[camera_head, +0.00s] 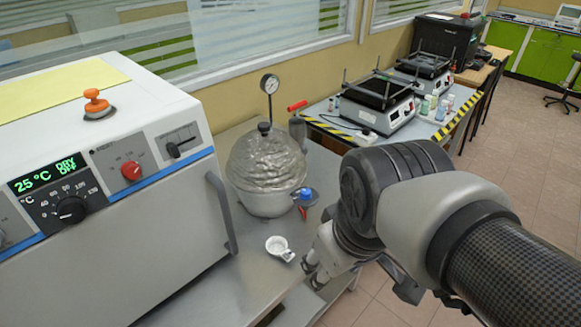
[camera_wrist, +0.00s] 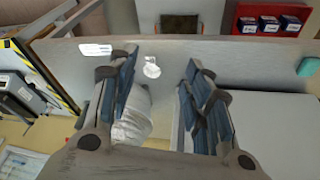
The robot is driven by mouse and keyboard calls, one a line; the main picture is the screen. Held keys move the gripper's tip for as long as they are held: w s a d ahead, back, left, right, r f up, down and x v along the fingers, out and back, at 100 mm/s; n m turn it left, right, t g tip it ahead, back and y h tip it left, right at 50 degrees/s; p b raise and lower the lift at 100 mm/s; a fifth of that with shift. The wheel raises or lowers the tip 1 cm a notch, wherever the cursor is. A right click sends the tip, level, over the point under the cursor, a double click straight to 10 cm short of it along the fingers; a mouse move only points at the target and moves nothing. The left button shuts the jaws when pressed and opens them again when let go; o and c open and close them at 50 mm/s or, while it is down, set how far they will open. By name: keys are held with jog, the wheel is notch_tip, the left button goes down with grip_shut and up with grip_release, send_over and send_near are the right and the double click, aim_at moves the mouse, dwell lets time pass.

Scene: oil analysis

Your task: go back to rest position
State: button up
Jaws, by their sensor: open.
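My arm reaches in from the right in the head view, bent down over the metal table (camera_head: 215,290). My gripper (camera_head: 312,272) is at the arm's end, near the table's right edge, and partly hidden by my wrist. The wrist view shows my gripper (camera_wrist: 160,62) with its two dark fingers spread apart and nothing held between them. A small white crucible-like cup (camera_head: 278,247) with a side handle stands on the table, just left of my gripper and apart from it. The cup also shows in the wrist view (camera_wrist: 152,68), beyond the gap between the fingertips.
A wrinkled silvery dome vessel (camera_head: 266,160) with a pressure gauge (camera_head: 269,84) stands behind the cup. An oven (camera_head: 110,190) fills the left. A side table holds hot plates (camera_head: 380,100) and small bottles (camera_head: 432,105). Open floor (camera_head: 525,150) lies at the right.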

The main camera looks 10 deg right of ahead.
dwell(0.3)
jog(key=s+m, duration=0.1)
jog(key=s, duration=0.1)
jog(key=s+m+t, duration=0.1)
jog(key=shift+s+f+m, duration=0.2)
jog(key=shift+f+m, duration=0.05)
jog(key=shift+m, duration=0.05)
dwell(0.8)
